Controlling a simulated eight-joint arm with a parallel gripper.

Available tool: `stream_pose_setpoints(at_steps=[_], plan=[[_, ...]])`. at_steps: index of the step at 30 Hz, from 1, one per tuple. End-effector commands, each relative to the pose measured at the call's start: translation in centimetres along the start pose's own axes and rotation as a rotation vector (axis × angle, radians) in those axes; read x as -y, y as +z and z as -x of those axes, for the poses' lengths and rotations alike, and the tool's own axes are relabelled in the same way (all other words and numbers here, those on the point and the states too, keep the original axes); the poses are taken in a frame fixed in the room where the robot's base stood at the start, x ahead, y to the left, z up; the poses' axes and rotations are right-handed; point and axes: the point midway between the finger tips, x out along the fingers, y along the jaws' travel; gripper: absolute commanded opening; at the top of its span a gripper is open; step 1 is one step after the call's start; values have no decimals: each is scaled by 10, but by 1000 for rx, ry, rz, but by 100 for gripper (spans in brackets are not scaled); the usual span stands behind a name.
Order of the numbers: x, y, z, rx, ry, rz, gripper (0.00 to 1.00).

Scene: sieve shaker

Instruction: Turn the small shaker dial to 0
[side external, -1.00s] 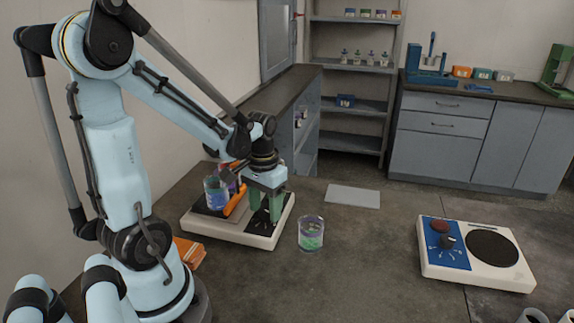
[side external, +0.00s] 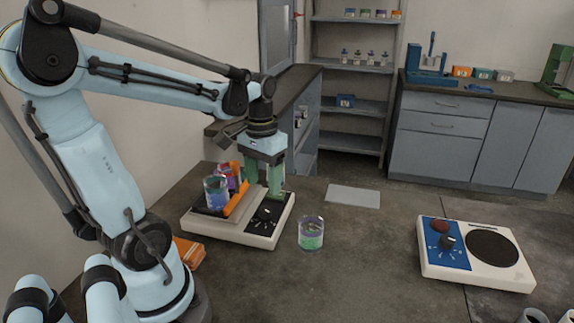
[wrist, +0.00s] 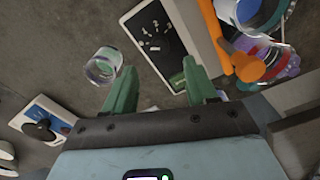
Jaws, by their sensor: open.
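The shaker (side external: 222,231) is a low cream box at the left of the table, with a black control panel (side external: 264,215) carrying white marks. The panel also shows in the wrist view (wrist: 154,40). I cannot make out the dial's knob or its pointer clearly in either view. My gripper (side external: 262,191) is open, its two green fingers pointing down above the back part of the panel. In the wrist view the fingers (wrist: 161,95) are apart, with no object visibly held between them.
Colored containers (side external: 216,192) and an orange bar (side external: 238,199) stand on the shaker, close left of my fingers. A clear jar (side external: 311,233) stands just right. A second cream device (side external: 478,275) with a blue panel and dark knob is farther right.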

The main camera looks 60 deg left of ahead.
Motion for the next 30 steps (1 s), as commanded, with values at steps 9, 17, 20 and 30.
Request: stream_pose_setpoints(at_steps=[9, 17, 20, 30], plan=[[0, 0, 37, 0, 0, 0, 57], [0, 0, 46, 0, 0, 0, 57], [0, 0, 46, 0, 0, 0, 57], [-28, 2, 38, -116, 0, -84, 57]])
